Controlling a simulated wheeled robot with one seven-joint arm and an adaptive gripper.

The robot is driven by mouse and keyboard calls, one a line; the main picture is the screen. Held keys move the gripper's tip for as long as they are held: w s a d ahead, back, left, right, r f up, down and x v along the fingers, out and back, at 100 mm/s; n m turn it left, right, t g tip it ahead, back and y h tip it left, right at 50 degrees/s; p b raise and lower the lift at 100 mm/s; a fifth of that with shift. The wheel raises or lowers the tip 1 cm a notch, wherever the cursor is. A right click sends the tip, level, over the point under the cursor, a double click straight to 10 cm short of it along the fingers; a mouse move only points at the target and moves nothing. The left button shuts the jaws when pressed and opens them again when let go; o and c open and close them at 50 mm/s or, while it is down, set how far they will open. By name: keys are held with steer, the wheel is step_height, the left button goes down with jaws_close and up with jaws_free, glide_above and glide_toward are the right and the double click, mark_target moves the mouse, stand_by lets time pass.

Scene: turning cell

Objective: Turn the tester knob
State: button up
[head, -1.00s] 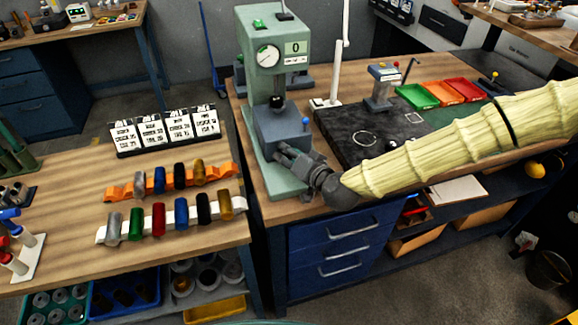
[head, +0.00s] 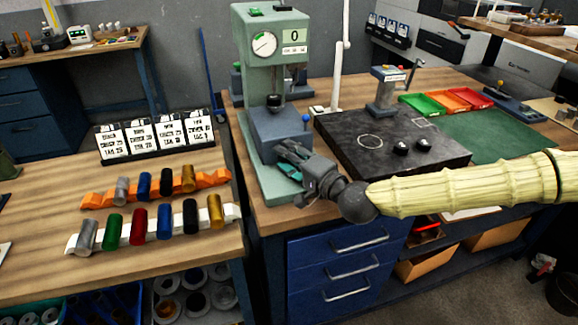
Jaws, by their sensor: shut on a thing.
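The green tester (head: 243,42) stands on the left part of the bench, with a round dial (head: 264,43) and a display above a grey-blue block (head: 283,128). My gripper (head: 287,155) is at the front of this block, low down, with its fingers shut on what seems to be the tester knob. The fingers and the gripper body hide the knob, so I cannot see its shape or angle. A blue ball-ended lever (head: 306,119) sticks out at the block's right, apart from my gripper.
Green, orange and red trays (head: 465,97) lie behind. On the left table, coloured cylinders lie in orange and white racks (head: 72,240), near standing cards (head: 156,140).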

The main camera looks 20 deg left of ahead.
steer(key=shift+f+m+y+b, duration=0.1)
steer(key=shift+m+y+b, duration=0.2)
steer(key=shift+b, duration=0.1)
steer(key=o, duration=1)
steer(key=shift+s, duration=0.1)
steer(key=shift+f, duration=0.1)
steer(key=shift+s+d, duration=0.15)
steer(key=shift+d, duration=0.05)
steer(key=shift+r+v, duration=0.1)
steer(key=shift+v, duration=1.75)
steer(key=shift+r+v, duration=0.15)
steer(key=shift+v, duration=1.75)
